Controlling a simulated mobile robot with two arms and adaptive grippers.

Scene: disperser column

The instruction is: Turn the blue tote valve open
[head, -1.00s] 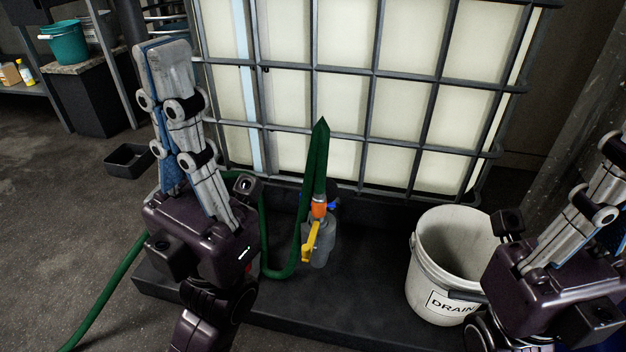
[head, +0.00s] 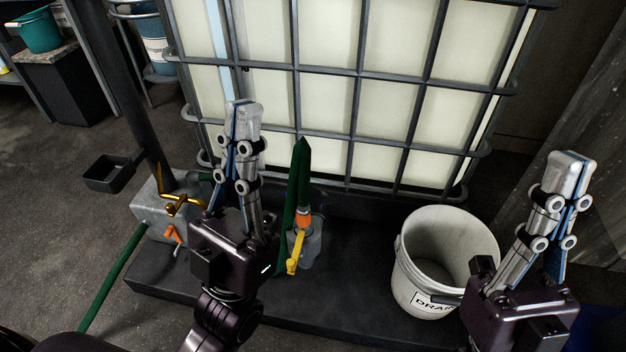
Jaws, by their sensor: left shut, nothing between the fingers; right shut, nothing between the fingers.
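The caged tote (head: 390,87) stands on a dark pallet-like base in the middle. At its foot is a grey valve body (head: 312,247) with an orange coupling (head: 303,217) and a yellow lever (head: 296,253) pointing down. A small blue part (head: 321,209) shows beside the coupling; its shape is too small to tell. My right gripper (head: 572,168) is shut and empty at the far right, beyond the bucket.
A white bucket marked DRAIN (head: 425,281) stands on the dark base (head: 340,315) right of the valve. A grey box (head: 155,218) with a brass handle and an orange lever stands left of my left gripper. A small black tray (head: 110,172) is fixed to a post.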

